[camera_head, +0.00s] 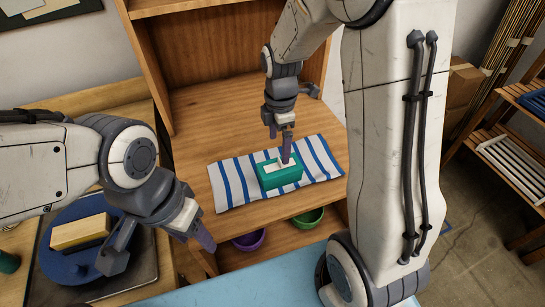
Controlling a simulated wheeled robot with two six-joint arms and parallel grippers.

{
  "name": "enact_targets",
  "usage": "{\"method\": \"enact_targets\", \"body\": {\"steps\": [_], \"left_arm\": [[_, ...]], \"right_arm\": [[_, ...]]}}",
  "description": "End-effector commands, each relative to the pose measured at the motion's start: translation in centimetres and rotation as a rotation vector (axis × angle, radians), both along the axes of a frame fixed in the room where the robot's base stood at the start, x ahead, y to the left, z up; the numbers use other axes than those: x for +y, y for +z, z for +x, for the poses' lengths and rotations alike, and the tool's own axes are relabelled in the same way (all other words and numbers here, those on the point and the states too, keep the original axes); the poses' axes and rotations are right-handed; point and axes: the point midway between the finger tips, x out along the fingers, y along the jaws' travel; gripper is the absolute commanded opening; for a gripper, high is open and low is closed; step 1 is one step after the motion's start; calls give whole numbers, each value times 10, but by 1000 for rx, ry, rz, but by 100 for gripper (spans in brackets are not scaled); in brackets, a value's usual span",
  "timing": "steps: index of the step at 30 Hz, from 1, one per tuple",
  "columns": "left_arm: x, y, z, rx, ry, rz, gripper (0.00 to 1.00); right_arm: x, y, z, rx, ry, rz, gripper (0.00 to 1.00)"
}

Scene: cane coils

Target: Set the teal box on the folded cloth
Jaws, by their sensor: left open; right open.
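The teal box (284,177) rests on the folded cloth (234,185), which is white with blue stripes and lies on a wooden shelf surface. My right gripper (285,148) points down right at the box, with its purple-grey fingertip at the box's top. It is open, and I cannot tell whether the finger still touches the box. My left gripper (160,258) is open and empty at the lower left, apart from the box and cloth.
A blue round plate (62,270) with a yellow-tan block (80,231) on it lies at the left, near my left gripper. A purple bowl (249,241) and a green bowl (308,218) sit on the lower shelf. A slatted rack (510,165) stands at the right.

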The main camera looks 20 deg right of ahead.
Motion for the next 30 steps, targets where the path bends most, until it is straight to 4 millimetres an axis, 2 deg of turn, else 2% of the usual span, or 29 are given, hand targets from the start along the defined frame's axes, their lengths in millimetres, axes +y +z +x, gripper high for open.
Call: {"method": "enact_targets", "body": {"steps": [2,5,9,12,15,18,22,30], "left_arm": [[0,0,0,0,0,0,55],[0,0,0,0,0,0,55],[0,0,0,0,0,0,55],[0,0,0,0,0,0,55],[0,0,0,0,0,0,55],[0,0,0,0,0,0,55],[0,0,0,0,0,0,55],[0,0,0,0,0,0,55]], "right_arm": [[20,11,-11,-8,-52,5,100],[56,29,-39,-14,-187,19,100],[103,52,-98,-10,-439,46,100],[123,61,-141,3,-615,63,100],[132,66,-176,20,-760,76,100],[135,68,-199,33,-861,80,100],[134,68,-212,43,-929,82,100],[134,68,-213,44,-943,81,100]]}}
